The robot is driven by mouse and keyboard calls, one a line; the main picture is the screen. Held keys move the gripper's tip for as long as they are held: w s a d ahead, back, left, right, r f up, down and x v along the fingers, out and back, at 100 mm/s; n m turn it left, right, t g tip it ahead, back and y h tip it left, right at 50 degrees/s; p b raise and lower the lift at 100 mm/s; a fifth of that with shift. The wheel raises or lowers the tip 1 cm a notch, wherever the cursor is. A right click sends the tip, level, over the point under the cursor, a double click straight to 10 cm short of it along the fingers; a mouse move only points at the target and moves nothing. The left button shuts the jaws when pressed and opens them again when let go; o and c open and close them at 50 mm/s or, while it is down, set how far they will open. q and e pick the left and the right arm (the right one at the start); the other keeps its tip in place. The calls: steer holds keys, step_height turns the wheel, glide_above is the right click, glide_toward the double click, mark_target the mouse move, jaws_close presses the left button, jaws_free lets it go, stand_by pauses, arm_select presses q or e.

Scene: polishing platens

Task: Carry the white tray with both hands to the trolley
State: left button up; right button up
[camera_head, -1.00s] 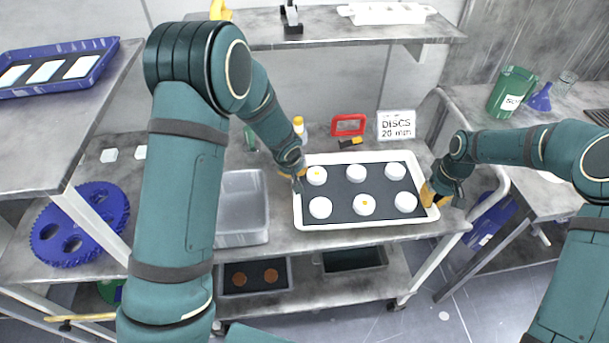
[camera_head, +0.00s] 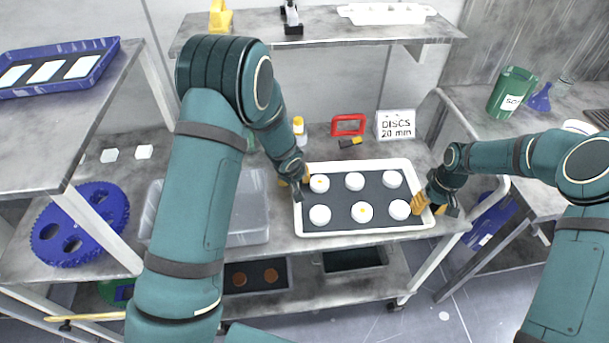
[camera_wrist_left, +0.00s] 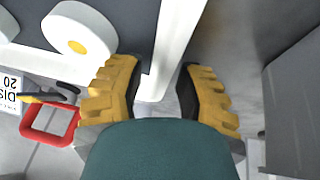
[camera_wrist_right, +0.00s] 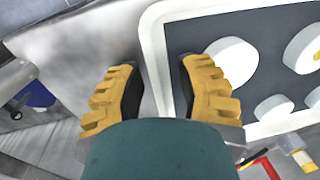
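The white tray (camera_head: 365,233) has a dark floor and holds several white discs (camera_head: 362,212), some with a yellow spot. It rests level on the grey top of a wheeled trolley (camera_head: 300,262). My left gripper (camera_head: 293,182) is at the tray's left end. In the left wrist view the tray wall (camera_wrist_left: 172,45) runs between its spread fingers (camera_wrist_left: 160,92), with gaps. My right gripper (camera_head: 428,198) is at the right end. In the right wrist view the rim (camera_wrist_right: 152,50) passes between its spread fingers (camera_wrist_right: 163,90), with a gap by the left finger.
A clear bin (camera_head: 250,215) stands left of the tray, partly behind my left arm. A red frame (camera_head: 348,124) and a DISCS sign (camera_head: 396,125) stand behind it. A raised shelf (camera_head: 330,38) spans the back. A blue toothed disc (camera_head: 80,225) lies at left.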

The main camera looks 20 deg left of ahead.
stand_by(0.4)
steer(key=shift+d+r, duration=0.1)
arm_select(q)
steer(key=v, duration=1.2)
arm_select(e)
step_height(320, 180, up, 12)
steer(key=d, duration=0.1)
steer(key=shift+w+d, duration=0.2)
steer(key=shift+w, duration=0.1)
